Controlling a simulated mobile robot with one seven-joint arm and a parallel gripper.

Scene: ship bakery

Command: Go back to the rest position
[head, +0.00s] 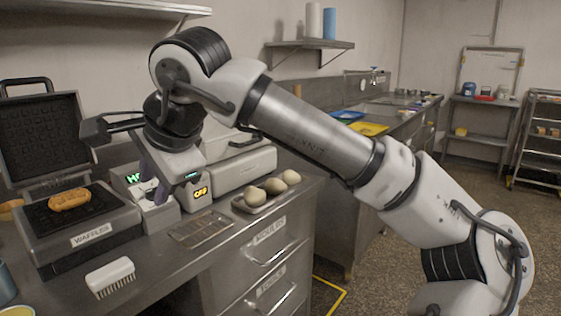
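My gripper (167,192) hangs over the counter at the end of my arm, pointing down in front of the appliances. Its two fingers look spread apart, and I see nothing held between them. The fingertips are just in front of a small white appliance (158,216), and I cannot tell whether they touch it. My arm reaches from the lower right up and across to the left.
An open waffle iron (95,243) with a waffle (70,199) stands at left. A white brush (110,277), a wire rack (203,232) and a tray (246,208) of pale round pieces lie on the counter (165,265). Shelving (541,140) stands far right; floor shows at right.

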